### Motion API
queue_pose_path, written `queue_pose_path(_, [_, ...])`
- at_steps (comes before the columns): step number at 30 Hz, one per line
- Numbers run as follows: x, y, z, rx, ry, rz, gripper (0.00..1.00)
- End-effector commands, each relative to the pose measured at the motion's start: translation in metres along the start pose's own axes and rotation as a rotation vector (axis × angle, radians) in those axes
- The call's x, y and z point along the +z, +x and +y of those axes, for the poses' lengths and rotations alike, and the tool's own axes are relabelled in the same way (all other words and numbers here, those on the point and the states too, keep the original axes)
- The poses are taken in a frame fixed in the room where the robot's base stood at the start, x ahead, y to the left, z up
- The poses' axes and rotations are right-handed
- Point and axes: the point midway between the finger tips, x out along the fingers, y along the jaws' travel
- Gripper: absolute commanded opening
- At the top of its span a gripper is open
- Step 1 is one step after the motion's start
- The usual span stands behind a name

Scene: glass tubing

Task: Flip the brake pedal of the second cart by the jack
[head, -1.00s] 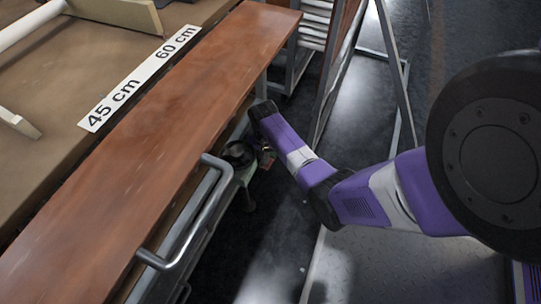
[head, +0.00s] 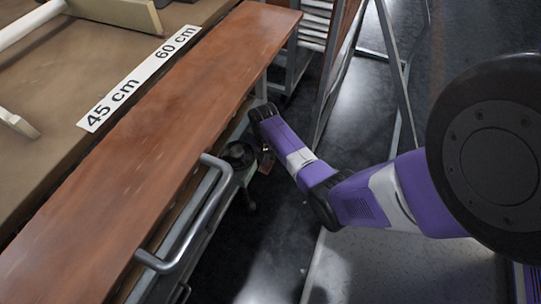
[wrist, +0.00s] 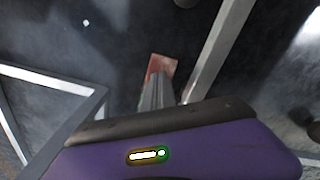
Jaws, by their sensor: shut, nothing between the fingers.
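In the wrist view a small flat red plate, which looks like a brake pedal (wrist: 163,66), shows against the dark floor. My gripper (wrist: 156,88) is shut and empty, its grey fingers pointing at the plate and overlapping its near edge in the picture. I cannot tell if they touch it. In the head view my purple arm bends down beside the bench, and its end is largely hidden around a dark round part low by the bench side. A small reddish patch (head: 265,163) shows there. I cannot make out the jack or tell which cart is the second.
The bench's wooden edge (head: 150,130) and a metal handle (head: 205,215) lie left of my arm. A pale metal bar (wrist: 218,50) stands right of the plate in the wrist view, and an angled frame (wrist: 85,103) at left. Dark floor (head: 260,245) lies open below.

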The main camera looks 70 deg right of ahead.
Motion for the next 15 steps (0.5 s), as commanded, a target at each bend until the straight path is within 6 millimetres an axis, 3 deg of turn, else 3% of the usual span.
queue_pose_path(15, [0.000,-0.038,0.000,0.000,0.000,0.000,0.00])
